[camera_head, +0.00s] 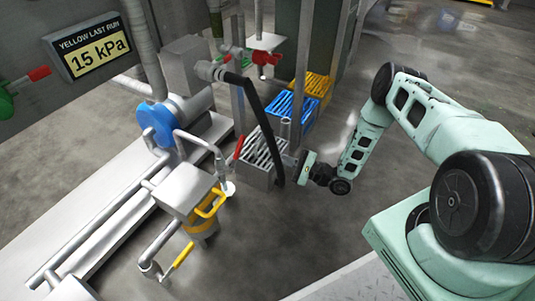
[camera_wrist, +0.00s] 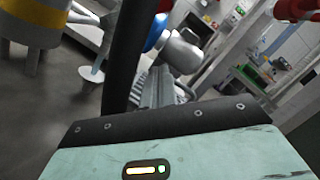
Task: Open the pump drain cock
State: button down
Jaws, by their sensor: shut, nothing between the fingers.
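A blue pump (camera_head: 157,122) sits on the pale skid at the left in the head view, with pipes around it. I cannot tell for certain which handle is its drain cock. A yellow lever (camera_head: 183,254) is on the low pipe at the front, and a red lever (camera_head: 239,148) stands beside the grey slatted crate. My gripper (camera_head: 289,160) is near that crate, close to the black hose, its tips partly hidden. In the wrist view the gripper (camera_wrist: 158,88) is shut and empty, with blue pump casing (camera_wrist: 157,38) beyond it.
A black hose (camera_head: 262,112) hangs beside my gripper and crosses the wrist view (camera_wrist: 122,55). The grey slatted crate (camera_head: 257,177), blue crate (camera_head: 291,112) and yellow crate (camera_head: 316,84) stand in a row. The front floor is clear.

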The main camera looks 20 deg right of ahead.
aim_at(237, 154)
jog(key=b+x, duration=0.1)
jog(key=x, duration=0.1)
jog(key=b+x, duration=0.1)
jog(key=x, duration=0.2)
jog(key=b+x, duration=0.2)
jog(key=x, duration=0.1)
jog(key=shift+w+a+f, duration=0.15)
jog(key=shift+a+f, duration=0.05)
jog(key=shift+f, duration=0.05)
jog(key=shift+s+a+r+b, duration=0.25)
jog(key=shift+a+r, duration=0.2)
jog(key=shift+r, duration=0.1)
jog(key=shift+s+a+r+b, duration=0.2)
jog(key=shift+a+r+b, duration=0.05)
jog(key=shift+a+r, duration=0.25)
jog(key=shift+s+a+r+b, duration=0.25)
jog(key=shift+a+r, duration=0.15)
jog(key=shift+r, duration=0.2)
jog(key=shift+s+a+r+n+p, duration=0.1)
jog(key=shift+r+n+p, duration=0.15)
jog(key=shift+n+p, duration=0.2)
